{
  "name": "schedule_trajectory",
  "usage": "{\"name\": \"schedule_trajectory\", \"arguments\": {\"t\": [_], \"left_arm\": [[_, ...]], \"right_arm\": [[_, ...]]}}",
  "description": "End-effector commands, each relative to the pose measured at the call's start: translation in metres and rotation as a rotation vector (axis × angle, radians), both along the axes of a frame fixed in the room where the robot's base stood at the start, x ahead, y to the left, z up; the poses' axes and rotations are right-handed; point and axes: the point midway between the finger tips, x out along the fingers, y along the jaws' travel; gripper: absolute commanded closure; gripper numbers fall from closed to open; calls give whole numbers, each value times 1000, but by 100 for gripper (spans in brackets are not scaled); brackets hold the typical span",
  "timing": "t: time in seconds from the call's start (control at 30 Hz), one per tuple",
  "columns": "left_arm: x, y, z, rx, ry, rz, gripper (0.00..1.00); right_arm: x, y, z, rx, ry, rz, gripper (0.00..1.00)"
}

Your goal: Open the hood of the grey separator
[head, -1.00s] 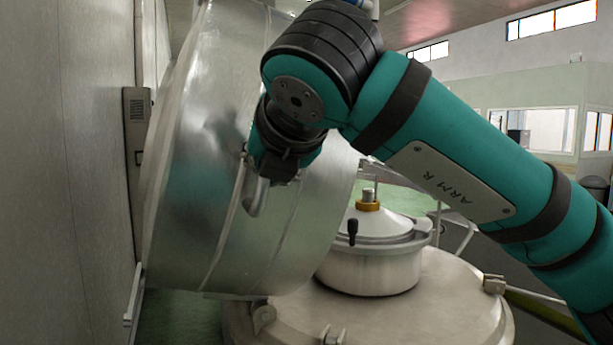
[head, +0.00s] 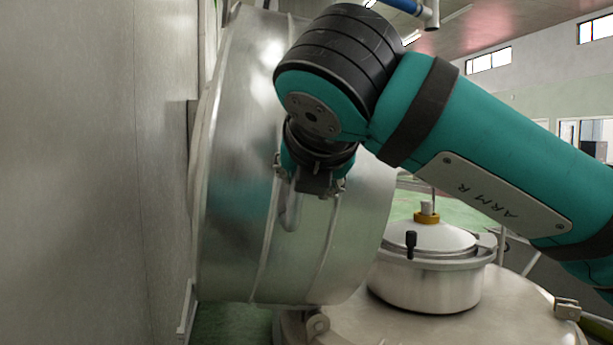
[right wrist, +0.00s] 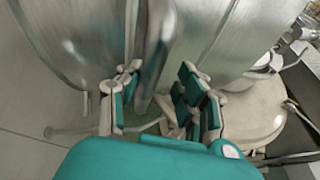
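The separator's hood (head: 235,150), a large shiny metal drum shape, stands tipped up on edge at the left of the head view, beside the pale separator body (head: 500,325). A curved bar handle (head: 291,208) sits on its side. My right gripper (head: 309,187) is at this handle. In the right wrist view the handle (right wrist: 153,65) runs between the spread fingers of my right gripper (right wrist: 157,98), with gaps seeming to show on both sides. My arm hides part of the hood. My left gripper is out of view.
A round metal lid with a black knob and brass fitting (head: 427,218) sits on top of the separator. A plain grey wall (head: 90,170) stands close on the left, near the hood. Green floor shows below and behind.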

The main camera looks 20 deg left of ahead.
Motion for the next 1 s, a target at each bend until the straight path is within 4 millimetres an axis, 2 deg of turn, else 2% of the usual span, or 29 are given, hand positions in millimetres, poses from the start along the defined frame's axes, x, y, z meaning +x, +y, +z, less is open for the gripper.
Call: {"name": "schedule_trajectory", "arguments": {"t": [0.67, 0.83, 1.0], "left_arm": [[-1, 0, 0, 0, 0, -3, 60], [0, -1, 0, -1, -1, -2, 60], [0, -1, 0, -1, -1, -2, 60]], "right_arm": [[-2, -1, 0, -2, 0, 0, 60], [-19, -9, 10, 0, -3, 1, 60], [-49, -24, 26, 0, -6, 3, 60]]}}
